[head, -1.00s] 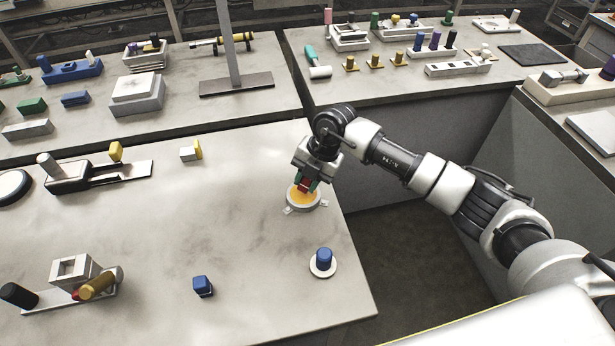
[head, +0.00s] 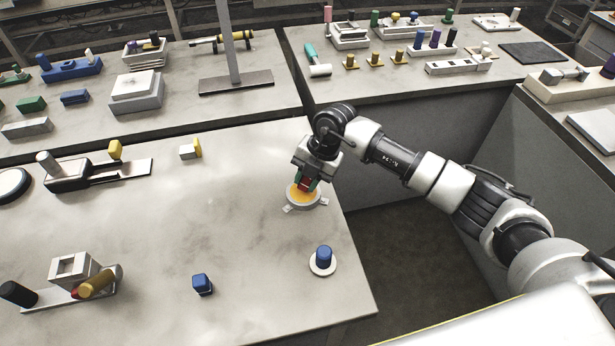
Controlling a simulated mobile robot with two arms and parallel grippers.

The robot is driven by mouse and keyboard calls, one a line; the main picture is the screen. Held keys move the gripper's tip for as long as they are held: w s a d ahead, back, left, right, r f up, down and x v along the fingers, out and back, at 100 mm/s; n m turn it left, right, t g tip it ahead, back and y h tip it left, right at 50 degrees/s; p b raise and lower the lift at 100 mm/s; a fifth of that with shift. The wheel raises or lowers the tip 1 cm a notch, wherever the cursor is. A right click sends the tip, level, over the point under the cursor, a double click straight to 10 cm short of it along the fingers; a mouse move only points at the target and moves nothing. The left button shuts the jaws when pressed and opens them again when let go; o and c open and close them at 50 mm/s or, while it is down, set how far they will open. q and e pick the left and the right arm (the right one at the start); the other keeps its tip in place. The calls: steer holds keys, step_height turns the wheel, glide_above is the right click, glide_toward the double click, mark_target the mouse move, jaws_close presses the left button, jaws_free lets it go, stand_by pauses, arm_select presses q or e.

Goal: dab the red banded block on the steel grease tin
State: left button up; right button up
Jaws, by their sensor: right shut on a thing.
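The steel grease tin (head: 305,204) stands near the right edge of the near table. It is a round, shallow grey tin with small side tabs and orange-yellow grease (head: 294,194) inside. My right gripper (head: 306,185) points down over the tin and is shut on the red banded block (head: 304,184). The block is small, red with a dark green part beside it, and mostly covered by the fingers. Its lower end is at or just above the grease; I cannot tell whether it touches. My left gripper is not in view.
A blue knob on a white disc (head: 322,267) and a blue block (head: 202,284) stand nearer on the table. A white block with a yellow end (head: 190,151) lies to the left. The table's middle is clear. A gap lies beyond its right edge.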

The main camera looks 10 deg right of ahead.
steer(key=shift+f, duration=0.35)
steer(key=shift+s, duration=0.1)
stand_by(1.1)
steer(key=shift+r+p, duration=2.7)
steer(key=shift+r, duration=0.8)
